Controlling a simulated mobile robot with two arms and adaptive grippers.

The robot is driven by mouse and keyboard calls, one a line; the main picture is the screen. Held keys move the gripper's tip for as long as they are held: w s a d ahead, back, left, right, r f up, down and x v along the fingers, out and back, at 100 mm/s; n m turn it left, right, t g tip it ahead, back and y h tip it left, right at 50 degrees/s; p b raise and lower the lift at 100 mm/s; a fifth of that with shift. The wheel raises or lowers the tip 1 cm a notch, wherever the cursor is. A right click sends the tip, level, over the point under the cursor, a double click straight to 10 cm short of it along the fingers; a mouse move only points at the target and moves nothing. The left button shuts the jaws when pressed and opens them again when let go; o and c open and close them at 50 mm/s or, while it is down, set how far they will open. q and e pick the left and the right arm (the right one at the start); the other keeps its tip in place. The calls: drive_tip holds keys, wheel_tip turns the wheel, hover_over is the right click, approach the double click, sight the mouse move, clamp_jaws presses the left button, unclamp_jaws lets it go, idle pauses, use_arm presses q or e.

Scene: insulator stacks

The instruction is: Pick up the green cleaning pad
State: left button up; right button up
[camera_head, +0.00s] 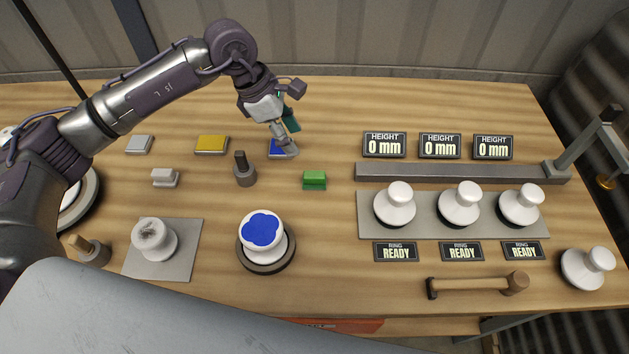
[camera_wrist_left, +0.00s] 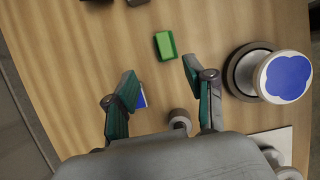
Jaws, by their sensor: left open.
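The green cleaning pad (camera_head: 314,180) is a small green block lying on the wooden table, near the middle. It also shows in the left wrist view (camera_wrist_left: 165,45), ahead of the fingers and between their lines. My left gripper (camera_head: 290,140) is open and empty, above and behind the pad in the head view, over a blue pad (camera_head: 277,148). In the left wrist view the two teal-lined fingers of the gripper (camera_wrist_left: 158,85) are spread apart, and neither touches the green pad. My right gripper is not in either view.
A dark post in a grey base (camera_head: 245,172) stands left of the green pad. A white insulator with a blue patch (camera_head: 263,232) sits in front. A grey rail (camera_head: 450,172) and white insulators (camera_head: 459,205) are to the right. A yellow pad (camera_head: 211,144) lies back left.

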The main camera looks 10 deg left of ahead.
use_arm(q)
drive_tip(key=p, duration=0.2)
hover_over(312, 174)
drive_tip(key=a, duration=0.2)
drive_tip(key=f, duration=0.6)
drive_tip(key=shift+w+d+f, duration=0.1)
drive_tip(key=shift+w+d, duration=0.05)
drive_tip(key=shift+d, duration=0.05)
drive_tip(key=shift+d+f+p, duration=0.15)
drive_tip(key=shift+f+p, duration=0.2)
drive_tip(key=shift+f, duration=0.15)
drive_tip(key=p+x, duration=0.2)
drive_tip(key=x, duration=0.1)
drive_tip(key=shift+s+f, duration=0.35)
drive_tip(key=shift+w+d+f, duration=0.1)
drive_tip(key=shift+d+f, duration=0.05)
drive_tip(key=shift+f, duration=0.35)
clamp_jaws()
